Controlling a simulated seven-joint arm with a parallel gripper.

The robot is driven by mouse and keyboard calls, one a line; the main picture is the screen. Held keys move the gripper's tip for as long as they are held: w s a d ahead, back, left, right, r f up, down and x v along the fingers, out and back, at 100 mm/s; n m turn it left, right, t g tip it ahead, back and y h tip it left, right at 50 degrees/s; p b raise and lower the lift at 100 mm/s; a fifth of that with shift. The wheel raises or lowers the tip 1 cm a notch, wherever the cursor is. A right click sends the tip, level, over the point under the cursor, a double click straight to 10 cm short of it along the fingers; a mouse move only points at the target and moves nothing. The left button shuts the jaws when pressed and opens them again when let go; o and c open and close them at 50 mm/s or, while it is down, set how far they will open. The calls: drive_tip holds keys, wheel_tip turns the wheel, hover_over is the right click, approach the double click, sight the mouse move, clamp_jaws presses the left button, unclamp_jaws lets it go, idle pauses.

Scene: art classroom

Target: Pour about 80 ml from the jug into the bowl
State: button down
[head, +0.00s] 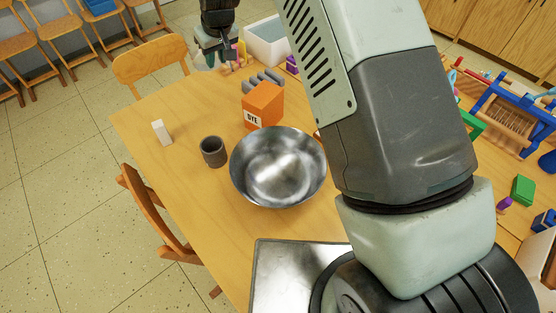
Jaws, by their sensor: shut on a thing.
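A wide shiny metal bowl (278,168) stands upright on the wooden table, and no liquid can be made out in it. My gripper (213,56) is at the top of the view, beyond the bowl and to its left, pointing down near the table's far end. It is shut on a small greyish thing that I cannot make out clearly. No jug can be identified with certainty. A dark grey cup (213,152) stands on the table just left of the bowl, apart from it.
An orange dye box (262,105) stands close behind the bowl, with a grey ridged thing (264,80) behind it. A white tub (268,48) is farther back. A small white block (162,132) is at left. A metal tray (275,275) lies in front. My arm covers the table's middle right.

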drive_tip(key=s+d+n+g, duration=0.1)
drive_tip(key=s+d+n, duration=0.15)
drive_tip(key=d, duration=1.05)
drive_tip(key=s+d+n, duration=0.1)
drive_tip(key=s+d, duration=0.2)
drive_tip(key=d, duration=1.1)
drive_tip(key=s+d+n+g+y, duration=0.1)
drive_tip(key=s+d+n, duration=0.2)
drive_tip(key=s+d, duration=0.6)
drive_tip(key=s+d+n+g+y, duration=0.15)
drive_tip(key=s+d, duration=0.35)
drive_tip(key=s, duration=0.8)
drive_tip(key=shift+n+t+h, duration=0.25)
drive_tip(key=shift+n+h, duration=0.05)
drive_tip(key=shift+h, duration=0.15)
drive_tip(key=shift+w+a+f, duration=0.1)
drive_tip(key=shift+f, duration=2.1)
drive_tip(key=shift+r, duration=0.1)
